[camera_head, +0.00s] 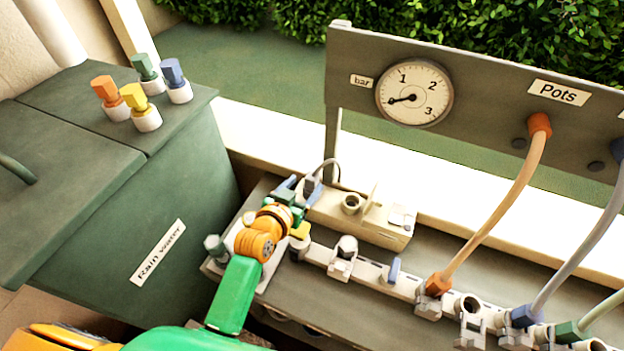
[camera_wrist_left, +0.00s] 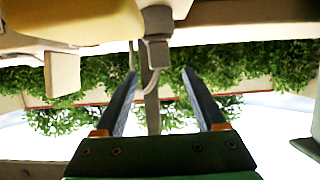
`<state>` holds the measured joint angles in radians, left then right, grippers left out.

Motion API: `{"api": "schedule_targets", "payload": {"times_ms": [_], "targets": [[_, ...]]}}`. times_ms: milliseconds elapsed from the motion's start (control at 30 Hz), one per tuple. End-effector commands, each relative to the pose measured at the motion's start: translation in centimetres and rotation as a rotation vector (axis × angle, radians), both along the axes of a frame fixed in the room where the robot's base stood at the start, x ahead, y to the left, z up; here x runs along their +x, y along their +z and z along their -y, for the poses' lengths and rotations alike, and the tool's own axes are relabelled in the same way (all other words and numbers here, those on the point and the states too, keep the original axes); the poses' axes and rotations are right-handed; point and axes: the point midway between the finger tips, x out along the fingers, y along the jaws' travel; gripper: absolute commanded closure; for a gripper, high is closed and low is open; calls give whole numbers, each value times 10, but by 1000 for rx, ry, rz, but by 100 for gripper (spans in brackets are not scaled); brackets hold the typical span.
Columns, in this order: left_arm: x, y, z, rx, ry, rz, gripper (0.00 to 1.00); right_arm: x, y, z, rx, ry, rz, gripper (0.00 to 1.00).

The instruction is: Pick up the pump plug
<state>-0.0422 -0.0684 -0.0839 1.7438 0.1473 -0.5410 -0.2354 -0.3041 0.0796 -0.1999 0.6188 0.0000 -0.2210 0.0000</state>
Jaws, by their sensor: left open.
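The pump plug (camera_head: 310,185) is a small grey block with a thin pale cable looping from it, at the back left of the bench. The plug also shows in the left wrist view (camera_wrist_left: 157,52), just past the gap between my fingertips, with its cable hanging beside it. My left gripper (camera_head: 301,190) is open, its blue fingers at either side of the plug in the head view. In the left wrist view my left gripper (camera_wrist_left: 158,70) has nothing clearly between its fingers. Whether a finger touches the plug cannot be told. My right gripper is not in view.
A pale socket box (camera_head: 375,225) stands right of the plug. A white pipe with valves and hose connectors (camera_head: 345,258) runs along the bench. A gauge (camera_head: 414,93) is on the panel behind. The rain water tank (camera_head: 130,190) stands left, with several coloured connectors on top.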

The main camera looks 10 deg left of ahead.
Motion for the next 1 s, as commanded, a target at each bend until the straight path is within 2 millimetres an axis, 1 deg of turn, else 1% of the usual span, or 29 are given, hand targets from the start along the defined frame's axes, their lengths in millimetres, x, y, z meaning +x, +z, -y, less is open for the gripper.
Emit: {"api": "schedule_targets", "payload": {"times_ms": [33, 133, 233, 367, 400, 467, 500, 567, 600, 667, 1000], "targets": [[8, -3, 1, -1, 0, 0, 28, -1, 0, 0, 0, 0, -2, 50], [20, -9, 3, 0, 1, 0, 28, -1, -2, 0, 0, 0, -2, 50], [24, -11, 4, 1, 1, -1, 28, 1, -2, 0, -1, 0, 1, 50], [23, -10, 4, 1, 1, -1, 28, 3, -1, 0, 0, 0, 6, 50], [23, -10, 4, 1, 1, -1, 30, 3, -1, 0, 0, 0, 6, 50], [23, -10, 4, 1, 1, -1, 46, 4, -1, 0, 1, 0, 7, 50], [23, -10, 4, 1, 1, -1, 57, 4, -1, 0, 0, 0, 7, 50], [23, -10, 4, 1, 1, -1, 73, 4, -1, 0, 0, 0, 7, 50], [23, -10, 4, 1, 1, -1, 84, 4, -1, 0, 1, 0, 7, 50], [23, -10, 4, 1, 1, -1, 100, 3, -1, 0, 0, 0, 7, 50], [23, -8, 4, 1, 1, -2, 100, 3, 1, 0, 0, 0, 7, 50]]}}
